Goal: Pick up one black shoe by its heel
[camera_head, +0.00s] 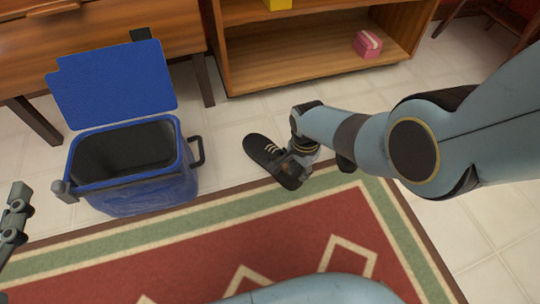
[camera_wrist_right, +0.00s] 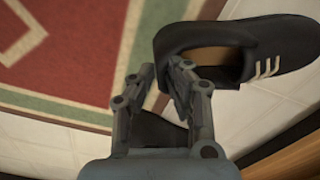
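A black shoe (camera_head: 266,152) with pale laces lies on the tiles at the rug's edge, its toe toward the upper left. My right gripper (camera_head: 294,166) is at its heel end, and the arm partly hides that end. In the right wrist view the shoe (camera_wrist_right: 235,45) fills the upper right. The fingertips of my right gripper (camera_wrist_right: 162,68) are close together, one on each side of the heel wall, and look shut on it. A second dark shape (camera_wrist_right: 160,130) shows behind the fingers; it may be another shoe. My left gripper (camera_head: 14,215) is cut off at the left edge.
A blue bin (camera_head: 135,197) with its lid (camera_head: 112,85) raised stands left of the shoe. A wooden shelf (camera_head: 305,70) with a pink box (camera_head: 367,44) is behind. A red and green patterned rug (camera_head: 290,225) covers the front floor. Tiles on the right are clear.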

